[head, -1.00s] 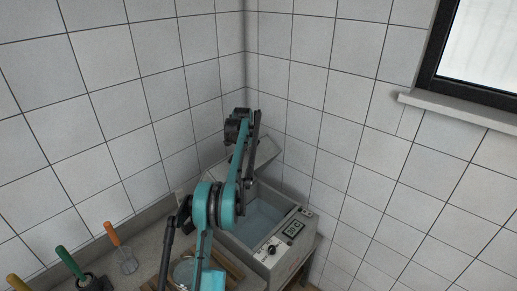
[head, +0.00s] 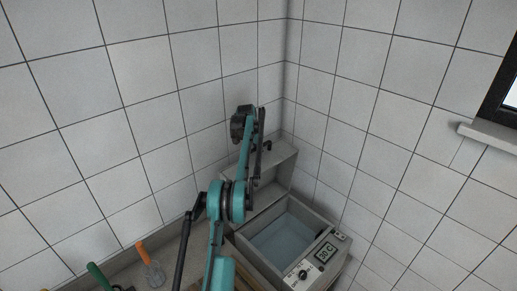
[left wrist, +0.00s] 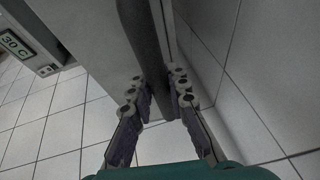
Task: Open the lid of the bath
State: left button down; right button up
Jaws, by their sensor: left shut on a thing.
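The bath (head: 329,237) is a grey box holding bluish water, with a 30 C display on its front panel. Its grey lid (head: 284,163) is raised at the back, tilted up near the tiled corner, leaving the water uncovered. My left gripper (head: 258,178) is at the lid, partly hidden by its own arm. In the left wrist view the left gripper (left wrist: 160,88) has its fingers closed about a dark bar, the lid handle (left wrist: 146,35), against the pale lid face (left wrist: 88,35). My right gripper is out of view.
Tiled walls meet right behind the bath. Orange- and green-handled tools (head: 143,252) stand on the counter at lower left. A window sill (head: 490,135) juts from the right wall. The space above the water is clear.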

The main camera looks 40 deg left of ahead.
pick_arm(q)
jog(key=shift+a, duration=0.1)
jog(key=c, duration=1.4)
grip_release()
jog(key=shift+r, duration=0.1)
jog(key=shift+c, duration=0.2)
jog(key=v, duration=1.2)
